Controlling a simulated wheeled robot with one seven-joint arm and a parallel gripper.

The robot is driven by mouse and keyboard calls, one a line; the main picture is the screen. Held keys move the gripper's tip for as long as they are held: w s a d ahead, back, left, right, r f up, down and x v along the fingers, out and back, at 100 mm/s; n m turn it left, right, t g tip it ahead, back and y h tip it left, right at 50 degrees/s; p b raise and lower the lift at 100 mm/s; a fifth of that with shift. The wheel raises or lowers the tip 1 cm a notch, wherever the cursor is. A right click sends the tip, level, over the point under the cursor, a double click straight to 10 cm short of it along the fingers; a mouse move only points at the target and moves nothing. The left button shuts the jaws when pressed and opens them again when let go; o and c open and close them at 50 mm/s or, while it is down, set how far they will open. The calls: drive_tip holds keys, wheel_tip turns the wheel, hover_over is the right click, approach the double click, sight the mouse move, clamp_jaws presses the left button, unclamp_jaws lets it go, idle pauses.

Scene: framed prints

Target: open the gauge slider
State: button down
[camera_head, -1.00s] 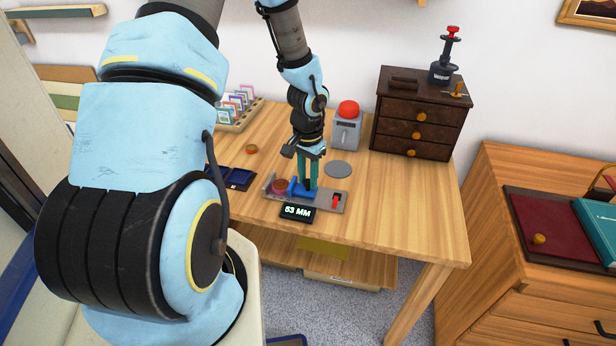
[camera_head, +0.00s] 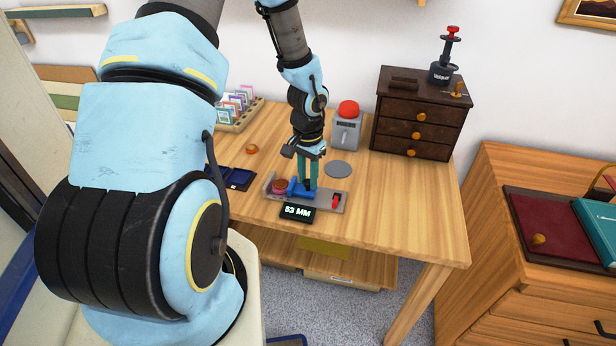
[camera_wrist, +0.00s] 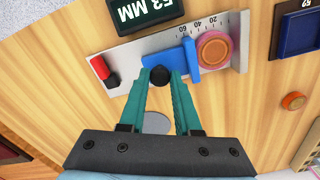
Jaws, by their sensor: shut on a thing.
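The gauge (camera_head: 325,201) is a grey tray on the wooden table, with a black display (camera_head: 298,212) reading 53 MM along its front. Its blue slider (camera_wrist: 190,57) stands across the tray, close to or touching a round pink and orange piece (camera_wrist: 213,49). I cannot tell if they touch. A dark knob (camera_wrist: 160,75) sticks out from the slider. My gripper (camera_head: 308,188) points down at the slider, and its teal fingers are shut on the knob. A red switch (camera_wrist: 101,69) sits at the other end of the tray. The scale marks show beside the slider.
A dark blue tray (camera_head: 236,177) lies left of the gauge. A grey disc (camera_head: 338,169) lies flat behind it. A grey box with a red button (camera_head: 348,110) and a dark drawer chest (camera_head: 420,112) stand at the back. The table's right front is clear.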

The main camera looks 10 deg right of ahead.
sight(315, 191)
drive_tip(key=shift+d, duration=0.1)
drive_tip(key=shift+s+d+b, duration=0.35)
drive_tip(key=shift+s+d, duration=0.05)
drive_tip(key=shift+d, duration=0.45)
drive_tip(key=c, duration=0.6)
unclamp_jaws()
wheel_tip(315, 191, up, 11)
drive_tip(key=b, duration=0.1)
drive_tip(key=shift+a+f, duration=0.1)
drive_tip(key=s+a+r+n, duration=0.3)
drive_tip(key=a+n, duration=0.1)
drive_tip(key=a, duration=0.5)
drive_tip(key=s+a+r+n+t, duration=0.1)
drive_tip(key=s+a+r+n, duration=0.3)
drive_tip(key=a, duration=0.5)
drive_tip(key=shift+s+a+r+t, duration=0.15)
drive_tip(key=shift+s+a+t, duration=0.15)
drive_tip(key=shift+a, duration=0.05)
